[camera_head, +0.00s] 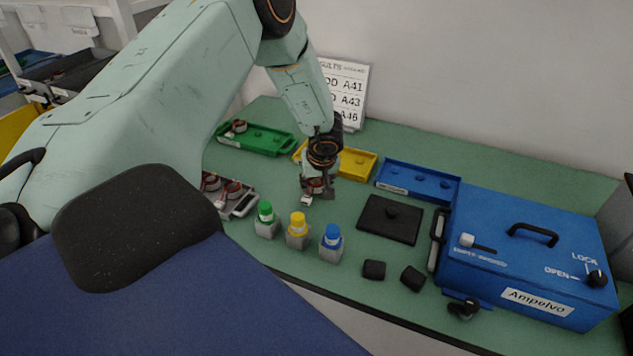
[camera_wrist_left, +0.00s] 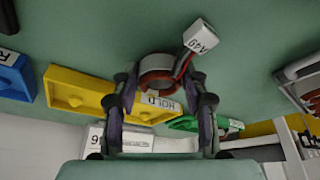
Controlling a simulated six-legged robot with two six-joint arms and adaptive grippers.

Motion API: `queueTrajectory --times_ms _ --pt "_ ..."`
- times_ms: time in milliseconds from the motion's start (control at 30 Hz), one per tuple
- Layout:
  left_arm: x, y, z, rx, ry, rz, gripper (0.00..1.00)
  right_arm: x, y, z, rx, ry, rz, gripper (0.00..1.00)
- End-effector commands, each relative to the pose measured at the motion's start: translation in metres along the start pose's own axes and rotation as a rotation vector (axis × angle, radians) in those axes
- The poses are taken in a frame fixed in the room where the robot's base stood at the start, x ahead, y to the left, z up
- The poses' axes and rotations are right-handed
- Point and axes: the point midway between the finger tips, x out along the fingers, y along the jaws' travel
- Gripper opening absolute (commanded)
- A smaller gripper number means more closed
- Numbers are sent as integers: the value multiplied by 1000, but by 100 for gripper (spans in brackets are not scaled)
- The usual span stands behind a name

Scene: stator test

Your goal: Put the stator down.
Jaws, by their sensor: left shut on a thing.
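My left gripper (camera_head: 318,184) is shut on a stator (camera_head: 312,186), a ring with copper windings. In the left wrist view the stator (camera_wrist_left: 157,74) sits between the two fingers, and a white connector labelled A49 (camera_wrist_left: 200,37) hangs from its red and dark wires. In the head view the gripper is over the green table, in front of the yellow tray (camera_head: 358,163). I cannot tell whether the stator touches the table. The wrist view also shows the yellow tray (camera_wrist_left: 75,92). My right gripper is not in view.
A green tray (camera_head: 265,140) holds one stator; a blue tray (camera_head: 420,181) stands right. A grey tray (camera_head: 243,204) holds stators. Green, yellow and blue-capped bottles (camera_head: 297,231) stand in front. A black plate (camera_head: 390,219) and blue tester (camera_head: 530,255) are at right. A results board (camera_head: 345,90) stands behind.

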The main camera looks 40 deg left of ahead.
Motion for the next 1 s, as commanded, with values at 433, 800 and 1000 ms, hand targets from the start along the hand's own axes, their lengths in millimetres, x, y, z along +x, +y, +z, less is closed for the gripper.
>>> queueTrajectory --times_ms 433,800,1000 --pt "3 0 2 0 0 -1 67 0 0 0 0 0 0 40" --pt "-4 0 0 0 0 1 67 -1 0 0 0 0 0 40" --pt "-39 1 -1 0 1 3 67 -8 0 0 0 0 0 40"
